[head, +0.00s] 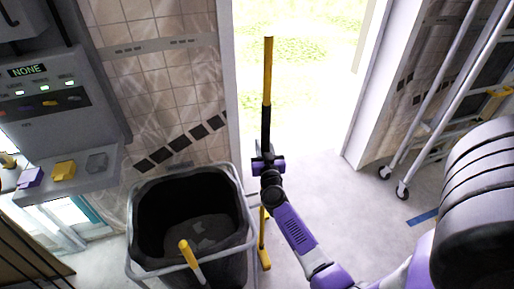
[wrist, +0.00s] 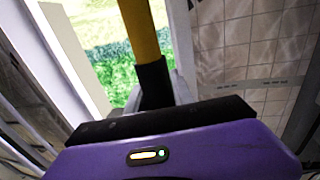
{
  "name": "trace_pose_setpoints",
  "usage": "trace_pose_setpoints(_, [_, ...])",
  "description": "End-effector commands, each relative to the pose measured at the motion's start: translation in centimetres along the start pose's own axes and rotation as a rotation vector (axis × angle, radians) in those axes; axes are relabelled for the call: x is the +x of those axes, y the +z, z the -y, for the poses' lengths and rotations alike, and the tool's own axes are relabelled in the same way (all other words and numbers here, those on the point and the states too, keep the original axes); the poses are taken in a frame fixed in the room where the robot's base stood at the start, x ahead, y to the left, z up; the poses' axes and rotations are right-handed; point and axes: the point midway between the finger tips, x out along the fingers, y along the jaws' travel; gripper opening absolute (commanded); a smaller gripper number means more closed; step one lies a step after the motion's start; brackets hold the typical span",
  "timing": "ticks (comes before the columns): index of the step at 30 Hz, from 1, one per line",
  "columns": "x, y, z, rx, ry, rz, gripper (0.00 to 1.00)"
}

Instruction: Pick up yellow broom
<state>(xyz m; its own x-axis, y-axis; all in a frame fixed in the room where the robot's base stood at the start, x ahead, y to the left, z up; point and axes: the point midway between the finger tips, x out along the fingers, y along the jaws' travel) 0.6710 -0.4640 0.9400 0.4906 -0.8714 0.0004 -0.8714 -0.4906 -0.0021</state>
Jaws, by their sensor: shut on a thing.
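The yellow broom (head: 267,75) stands upright in front of the bright doorway in the head view. Its handle is yellow with a black section in the middle, and its yellow lower end (head: 264,252) shows near the floor. My gripper (head: 264,163) is shut on the broom's handle around the lower end of the black section. In the wrist view, the yellow handle (wrist: 140,30) and its black section (wrist: 154,85) rise from behind my purple gripper body. My arm hides part of the lower handle.
A black bin (head: 190,215) in a grey frame stands just left of the broom, with another yellow handle (head: 190,258) at its front. A grey control panel (head: 60,95) is at the left. A wheeled metal rack (head: 440,95) stands at the right. The floor (head: 325,190) by the doorway is clear.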

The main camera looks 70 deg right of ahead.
Motion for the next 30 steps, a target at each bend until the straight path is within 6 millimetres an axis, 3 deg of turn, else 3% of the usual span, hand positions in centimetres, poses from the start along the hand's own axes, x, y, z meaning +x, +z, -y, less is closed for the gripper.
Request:
trace_pose_setpoints(9, [1.4,0.3,-7.1,-0.003,0.009,-0.005,0.00])
trace_pose_setpoints(16, [2.2,0.2,-11.6,-0.002,0.007,-0.004,0.00])
trace_pose_setpoints(24, [2.7,0.0,-13.7,0.000,0.004,-0.004,0.00])
trace_pose_setpoints(30, [2.8,-0.2,-14.2,-0.001,0.004,-0.002,0.00])
